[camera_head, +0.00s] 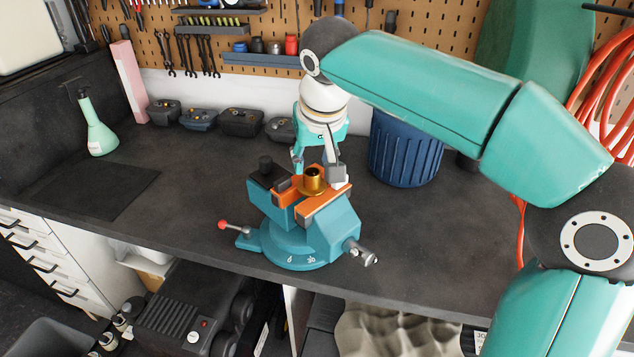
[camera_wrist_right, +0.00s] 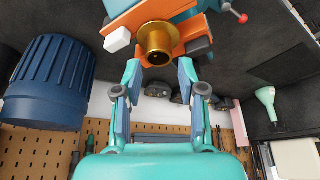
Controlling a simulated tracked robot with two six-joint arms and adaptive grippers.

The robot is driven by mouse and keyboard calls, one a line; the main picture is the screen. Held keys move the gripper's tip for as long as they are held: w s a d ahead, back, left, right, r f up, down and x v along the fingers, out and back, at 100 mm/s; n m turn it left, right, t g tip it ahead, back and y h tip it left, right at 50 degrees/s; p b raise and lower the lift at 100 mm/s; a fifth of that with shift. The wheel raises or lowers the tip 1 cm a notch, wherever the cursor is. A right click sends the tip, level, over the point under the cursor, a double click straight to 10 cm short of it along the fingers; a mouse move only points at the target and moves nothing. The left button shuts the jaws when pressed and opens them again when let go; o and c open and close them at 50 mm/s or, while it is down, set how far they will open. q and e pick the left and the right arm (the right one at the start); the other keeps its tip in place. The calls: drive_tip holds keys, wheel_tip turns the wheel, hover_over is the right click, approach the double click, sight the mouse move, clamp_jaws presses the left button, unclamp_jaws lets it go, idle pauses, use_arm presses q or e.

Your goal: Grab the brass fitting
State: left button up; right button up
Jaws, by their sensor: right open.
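The brass fitting (camera_head: 314,180) is a short gold cylinder with a wider base. It sits between the orange jaws of the teal bench vise (camera_head: 290,245) in the head view. My right gripper (camera_head: 317,165) is just behind it, fingers open and empty. In the right wrist view the fitting (camera_wrist_right: 158,42) shows its hollow end, just past the fingertips of my right gripper (camera_wrist_right: 160,72) and about centred between them. I see no clear contact. My left gripper is not in view.
A blue ribbed bin (camera_head: 405,150) stands to the right behind the vise. A green spray bottle (camera_head: 96,128) stands at the left, behind a dark mat (camera_head: 110,190). Several dark cases line the back wall under the pegboard (camera_head: 360,65). The bench beside the vise is clear.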

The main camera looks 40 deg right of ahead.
sight(312, 172)
drive_tip(key=x, duration=0.5)
drive_tip(key=shift+w+d+p, duration=0.1)
drive_tip(key=shift+w+p, duration=0.05)
drive_tip(key=shift+p, duration=0.2)
clamp_jaws()
